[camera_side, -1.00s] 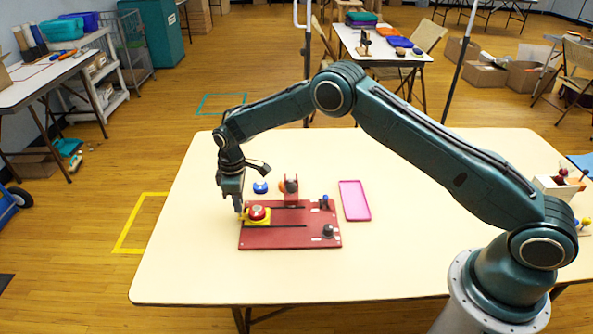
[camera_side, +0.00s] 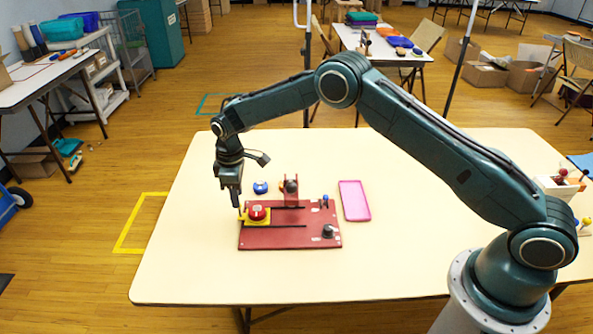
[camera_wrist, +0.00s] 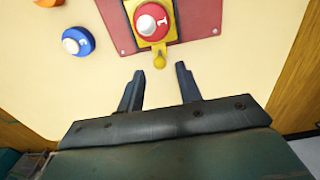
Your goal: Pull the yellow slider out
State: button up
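The yellow slider (camera_side: 247,221) sits at the left end of a slot in the red board (camera_side: 275,237), with a round red piece (camera_side: 257,213) on top of it. In the wrist view the slider (camera_wrist: 138,31) carries the red piece (camera_wrist: 152,22), marked "1", and has a small yellow knob (camera_wrist: 159,62) sticking out past the board's edge. My gripper (camera_side: 237,205) is above the slider's outer end at the board's left. In the wrist view my gripper (camera_wrist: 158,78) has its fingers spread, empty, with the knob just beyond and between the tips.
A blue round piece (camera_side: 260,187) lies on the table behind the board and also shows in the wrist view (camera_wrist: 78,41). A pink tray (camera_side: 354,201) lies right of the board. The table's left is clear.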

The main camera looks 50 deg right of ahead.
jog(key=shift+r, duration=2.35)
